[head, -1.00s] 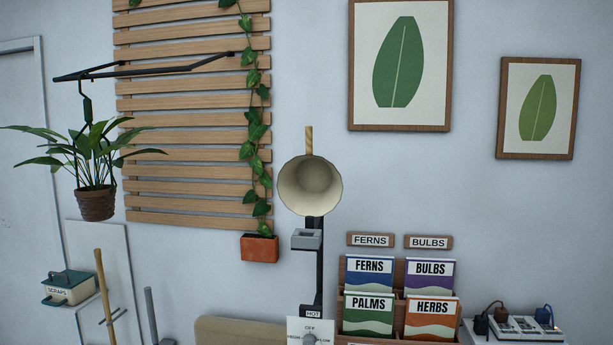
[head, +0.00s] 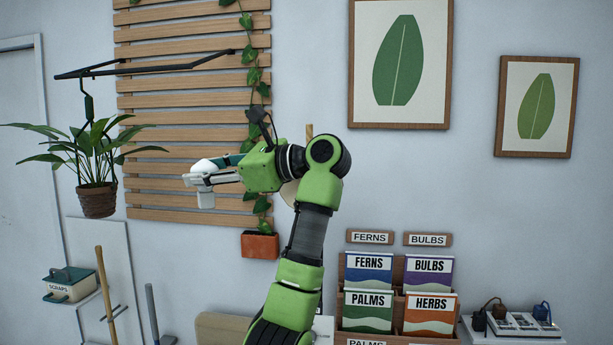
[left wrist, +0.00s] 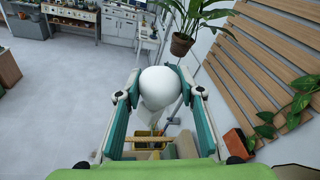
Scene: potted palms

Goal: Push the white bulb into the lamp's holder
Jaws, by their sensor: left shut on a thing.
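The white bulb (head: 204,166) is held in my left gripper (head: 198,181), in front of the wooden slats. The holder inside is hidden. The bulb is left of the lamp and apart from it. My right gripper is not in view.
A hanging potted plant (head: 97,200) on a black bracket (head: 150,68) is at the left. A terracotta wall pot (head: 260,246) with a vine hangs by the slats. A seed packet rack (head: 398,290) stands at lower right.

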